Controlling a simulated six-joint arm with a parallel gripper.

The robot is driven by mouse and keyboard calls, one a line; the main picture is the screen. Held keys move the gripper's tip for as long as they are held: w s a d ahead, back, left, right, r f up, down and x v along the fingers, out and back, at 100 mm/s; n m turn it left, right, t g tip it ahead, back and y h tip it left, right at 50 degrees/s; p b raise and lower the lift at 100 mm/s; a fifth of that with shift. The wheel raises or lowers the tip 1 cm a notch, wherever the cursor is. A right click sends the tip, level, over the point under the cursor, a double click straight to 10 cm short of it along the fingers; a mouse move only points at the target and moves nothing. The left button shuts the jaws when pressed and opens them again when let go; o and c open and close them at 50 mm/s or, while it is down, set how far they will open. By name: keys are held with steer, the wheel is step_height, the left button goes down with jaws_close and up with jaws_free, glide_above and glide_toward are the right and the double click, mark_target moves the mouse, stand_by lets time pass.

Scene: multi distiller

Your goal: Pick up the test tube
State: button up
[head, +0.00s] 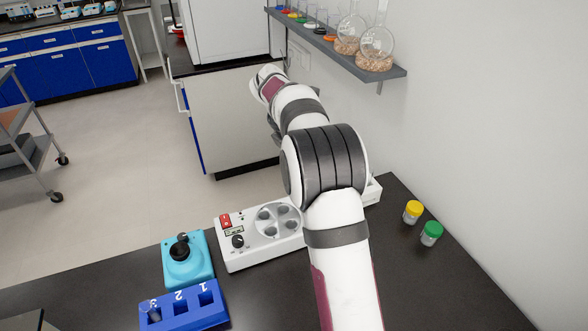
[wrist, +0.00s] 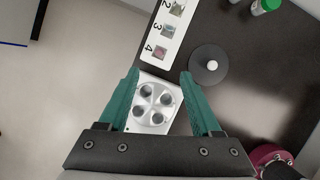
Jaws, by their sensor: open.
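In the head view a blue rack (head: 195,319) with slots numbered 1, 2 and 3 stands at the table's front left. A test tube (head: 154,314), seen small, appears to be in slot 3; the other two slots look empty. My gripper (wrist: 160,76) is open in the wrist view, its teal fingers apart with nothing held between them. It is above the white device, well away from the rack. The head view does not clearly show the fingers, and the wrist view does not show the rack or the tube.
A white device (head: 260,249) with round wells and a turquoise mixer (head: 188,260) stand behind the rack. Yellow-capped (head: 413,212) and green-capped (head: 431,234) jars stand at right. The wrist view shows a numbered strip (wrist: 163,42) and a dark disc (wrist: 208,58).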

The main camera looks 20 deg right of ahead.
steer(key=x, duration=1.5)
steer(key=shift+a+f, duration=0.1)
steer(key=shift+f, duration=0.3)
jaws_close()
